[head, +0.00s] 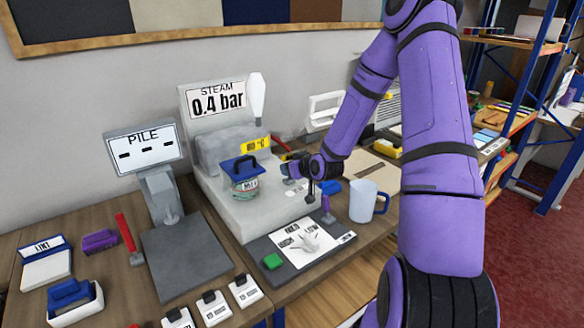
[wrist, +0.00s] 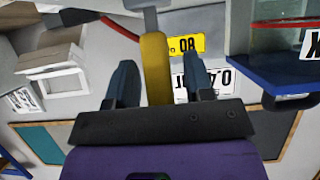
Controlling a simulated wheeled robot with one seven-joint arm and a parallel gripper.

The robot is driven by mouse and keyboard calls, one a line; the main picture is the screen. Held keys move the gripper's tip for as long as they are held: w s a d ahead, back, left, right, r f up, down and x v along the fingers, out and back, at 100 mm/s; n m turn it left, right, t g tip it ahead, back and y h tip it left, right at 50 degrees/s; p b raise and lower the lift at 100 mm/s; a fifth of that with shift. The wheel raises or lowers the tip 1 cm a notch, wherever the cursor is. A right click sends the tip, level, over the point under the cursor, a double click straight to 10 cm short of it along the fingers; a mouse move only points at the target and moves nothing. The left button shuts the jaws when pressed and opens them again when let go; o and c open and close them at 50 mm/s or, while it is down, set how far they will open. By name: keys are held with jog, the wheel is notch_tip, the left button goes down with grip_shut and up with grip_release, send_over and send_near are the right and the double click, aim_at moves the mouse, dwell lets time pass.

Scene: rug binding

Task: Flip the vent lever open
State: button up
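A yellow bar (wrist: 156,66), which looks like the vent lever, hangs from a grey metal piece at the top of the wrist view. My gripper (wrist: 160,80) is open, with one dark finger on each side of the bar. The left finger is very close to the bar; I cannot tell whether it touches. A gap shows between the bar and the right finger. In the head view my gripper (head: 289,170) is over the grey steam unit (head: 236,207), right of the blue-lidded jar; the lever cannot be made out there.
The blue-lidded jar (head: 243,178) stands close to my gripper and also shows in the wrist view (wrist: 285,70). A yellow tag (head: 255,145) and the steam display (head: 217,98) reading 0.4 bar are behind. A blue-handled mug (head: 364,203) stands right, a dark mat (head: 262,247) in front.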

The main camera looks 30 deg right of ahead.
jog(key=v, duration=1)
jog(key=shift+s+r, duration=0.2)
jog(key=shift+s, duration=0.15)
dwell(0.4)
jog(key=s+a+r+g+h, duration=0.1)
jog(key=s+a+r+g, duration=0.1)
jog(key=s+a+r, duration=0.35)
jog(key=s+a+r+g+h, duration=0.2)
jog(key=r, duration=0.7)
jog(key=s+a+r+g+y, duration=0.1)
jog(key=s+a+r, duration=0.3)
jog(key=s, duration=0.5)
jog(key=s+a+r+g+y, duration=0.1)
jog(key=s+a+r, duration=0.3)
jog(key=s, duration=0.6)
notch_tip(320, 180, up, 2)
jog(key=shift+a+r+g+y, duration=0.1)
jog(key=shift+a+g+y, duration=0.2)
jog(key=shift+g, duration=0.4)
